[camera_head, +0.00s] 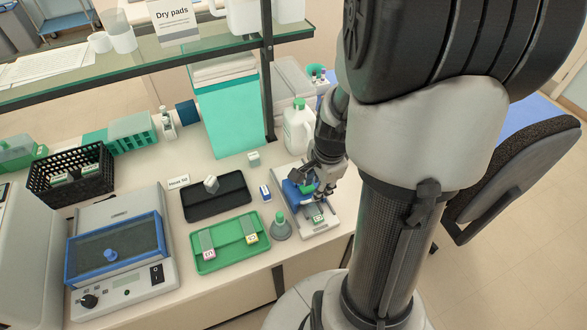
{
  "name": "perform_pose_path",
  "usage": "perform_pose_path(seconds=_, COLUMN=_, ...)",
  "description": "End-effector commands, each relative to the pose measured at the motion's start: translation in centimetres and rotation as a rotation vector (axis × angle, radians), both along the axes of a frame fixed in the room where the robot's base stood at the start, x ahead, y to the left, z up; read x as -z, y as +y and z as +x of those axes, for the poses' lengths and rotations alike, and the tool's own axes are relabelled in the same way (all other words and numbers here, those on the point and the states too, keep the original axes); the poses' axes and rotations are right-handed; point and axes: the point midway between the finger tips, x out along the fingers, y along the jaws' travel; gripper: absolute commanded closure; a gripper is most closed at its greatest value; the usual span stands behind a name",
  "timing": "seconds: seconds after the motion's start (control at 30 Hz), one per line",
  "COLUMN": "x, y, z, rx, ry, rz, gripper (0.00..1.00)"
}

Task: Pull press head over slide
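The press (322,229) is a small white-based device near the right end of the bench. Its press head (291,191) is blue, with a green part at my gripper, and sits toward the back of the base. A slide (318,218) with a green-marked label lies on the front part of the base, in front of the head. My gripper (308,184) is at the press head, pointing down. The fingers are small and partly covered by my wrist, so I cannot tell whether they are closed on it.
A green tray (232,259) holds two labelled slides, left of a grey-green bottle (281,228). A black tray (217,202) lies behind it. A white jug (298,128) stands behind the press. A glass shelf (150,68) runs above the bench. A blue-lidded machine (117,246) is left.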

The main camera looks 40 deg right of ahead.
Motion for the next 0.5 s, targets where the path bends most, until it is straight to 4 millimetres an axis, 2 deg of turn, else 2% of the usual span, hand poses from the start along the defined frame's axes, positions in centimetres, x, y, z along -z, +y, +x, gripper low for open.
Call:
perform_pose_path(seconds=0.03, x=1.6, y=0.0, z=0.1, rx=-0.001, ry=0.004, rz=0.003, gripper=0.72)
perform_pose_path(seconds=0.2, x=4.6, y=-0.1, z=0.7, rx=-0.001, ry=0.003, rz=0.001, gripper=0.72)
perform_pose_path(seconds=0.33, x=6.0, y=-0.2, z=1.0, rx=-0.001, ry=0.001, rz=0.001, gripper=0.72)
perform_pose_path(seconds=0.5, x=6.7, y=-0.3, z=1.2, rx=-0.001, ry=-0.001, rz=-0.001, gripper=0.72)
